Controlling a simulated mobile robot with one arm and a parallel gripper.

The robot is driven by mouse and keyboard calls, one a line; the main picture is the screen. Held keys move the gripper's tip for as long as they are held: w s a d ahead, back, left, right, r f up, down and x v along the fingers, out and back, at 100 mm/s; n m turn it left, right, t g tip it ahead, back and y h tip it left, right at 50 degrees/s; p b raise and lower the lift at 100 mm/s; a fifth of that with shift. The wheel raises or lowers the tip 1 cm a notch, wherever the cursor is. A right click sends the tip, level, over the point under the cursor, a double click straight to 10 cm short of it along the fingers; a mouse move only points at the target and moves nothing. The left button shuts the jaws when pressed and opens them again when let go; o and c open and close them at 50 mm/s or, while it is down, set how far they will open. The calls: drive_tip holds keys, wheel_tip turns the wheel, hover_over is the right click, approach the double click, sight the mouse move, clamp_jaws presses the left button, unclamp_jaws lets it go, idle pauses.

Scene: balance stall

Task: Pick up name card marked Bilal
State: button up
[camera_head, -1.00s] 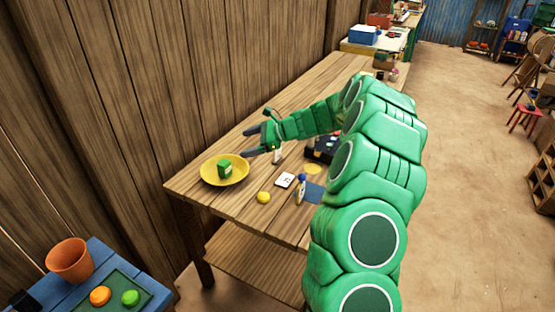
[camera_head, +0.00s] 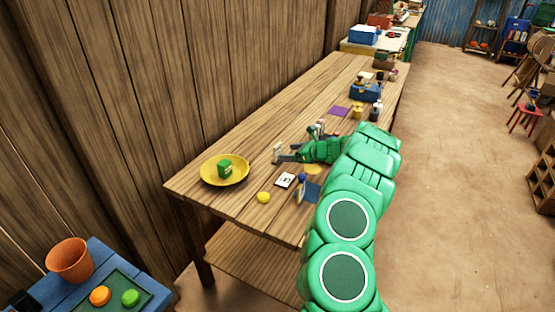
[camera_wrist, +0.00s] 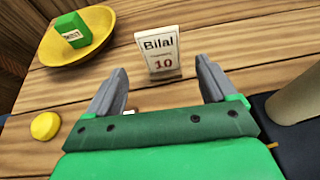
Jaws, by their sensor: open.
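In the head view the card is a small pale upright shape (camera_head: 277,152) at the tips of my gripper (camera_head: 282,153), low over the table. I cannot tell from these views whether the fingers reach around the card.
A yellow bowl (camera_head: 207,178) holding a green box (camera_head: 225,168) stands to the left on the wooden table (camera_head: 195,190). Several items stand farther back; the table by the wall is clear.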

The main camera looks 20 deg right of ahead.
sight(278, 151)
drive_tip(key=shift+x, duration=3.45)
drive_tip(key=shift+r, duration=0.15)
drive_tip(key=c, duration=1.1)
drive_tip(key=shift+o, duration=0.2)
